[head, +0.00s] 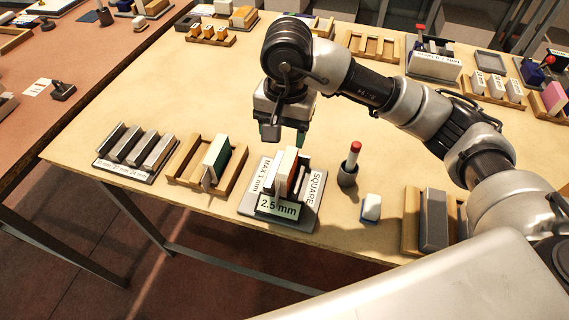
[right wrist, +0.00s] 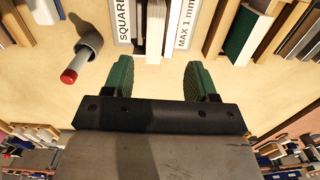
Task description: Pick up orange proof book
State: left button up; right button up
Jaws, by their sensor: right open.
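I cannot single out an orange proof book for certain. Small orange blocks (head: 208,31) stand in a wooden rack at the far left of the table. A grey stand (head: 252,205) marked "2.5 mm", "SQUARE" and "MAX 1 mm" holds upright pale and brownish book-like pieces (head: 287,165); these also show at the top of the right wrist view (right wrist: 155,30). My right gripper (head: 285,136) is open and empty, just behind and above that stand. Its green fingers (right wrist: 158,78) are apart with bare table between them. My left gripper is out of view.
Left of the stand is a wooden rack (head: 236,178) with a green book (head: 216,150), then a holder of grey pieces (head: 140,148). Right of it are a cup with a red-tipped stick (head: 348,172) and a small white-and-blue block (head: 371,207). The table's middle left is clear.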

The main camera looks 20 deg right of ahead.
aim_at(287, 162)
jog(key=shift+w+d+f, duration=0.1)
jog(key=shift+d+f, duration=0.05)
jog(key=shift+d, duration=0.2)
notch_tip(287, 162, down, 5)
jog(key=shift+p, duration=0.7)
jog(key=shift+f, duration=0.35)
notch_tip(287, 162, down, 4)
jog(key=shift+d+r+p, duration=0.1)
jog(key=shift+r+p, duration=0.1)
jog(key=shift+p, duration=0.85)
jog(key=shift+w+f, duration=0.1)
jog(key=shift+f, duration=0.35)
jog(key=c, duration=1)
grip_shut()
jog(key=shift+r, duration=0.1)
